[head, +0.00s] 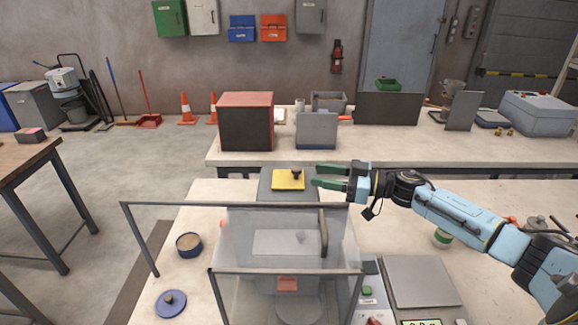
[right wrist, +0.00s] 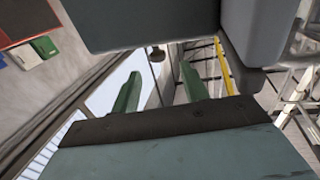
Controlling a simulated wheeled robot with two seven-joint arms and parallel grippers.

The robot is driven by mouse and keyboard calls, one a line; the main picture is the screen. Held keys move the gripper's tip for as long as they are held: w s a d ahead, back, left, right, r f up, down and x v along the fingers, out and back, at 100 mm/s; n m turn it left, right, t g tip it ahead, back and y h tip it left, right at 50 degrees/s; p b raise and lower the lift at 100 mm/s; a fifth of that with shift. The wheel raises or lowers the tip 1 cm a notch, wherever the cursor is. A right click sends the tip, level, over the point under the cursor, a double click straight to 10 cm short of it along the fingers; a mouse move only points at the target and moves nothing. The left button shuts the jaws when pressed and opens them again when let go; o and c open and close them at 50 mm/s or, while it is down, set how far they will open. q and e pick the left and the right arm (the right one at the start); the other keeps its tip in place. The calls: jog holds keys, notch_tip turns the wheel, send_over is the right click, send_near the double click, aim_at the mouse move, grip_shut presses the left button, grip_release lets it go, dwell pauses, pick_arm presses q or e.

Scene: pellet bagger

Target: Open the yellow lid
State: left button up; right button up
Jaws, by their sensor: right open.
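The yellow lid (head: 283,183) lies flat and closed on top of the grey hopper of the bagging machine. A dark knob (head: 297,174) stands up from it. My right gripper (head: 316,176) comes in from the right, its green fingers pointing left toward the knob. It is open and empty, just right of the lid and apart from it. In the right wrist view a dark knob (right wrist: 157,54) shows between and beyond the two finger tips (right wrist: 160,70). My left gripper is not in view.
A clear guard (head: 250,240) with a grey frame and a dark handle (head: 324,232) stands in front of the hopper. A blue tub (head: 189,245) and blue disc (head: 171,303) lie at left. A red-topped box (head: 246,122) stands on the bench behind.

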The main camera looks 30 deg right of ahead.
aim_at(294, 168)
jog(key=p+x, duration=0.1)
jog(key=x, duration=0.7)
jog(key=shift+w+d, duration=0.1)
jog(key=shift+d, duration=0.1)
jog(key=shift+w+a, duration=0.35)
jog(key=shift+w, duration=0.05)
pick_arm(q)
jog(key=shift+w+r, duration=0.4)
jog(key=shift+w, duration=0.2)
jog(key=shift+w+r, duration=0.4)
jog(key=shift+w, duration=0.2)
pick_arm(e)
jog(key=shift+f, duration=0.1)
grip_shut()
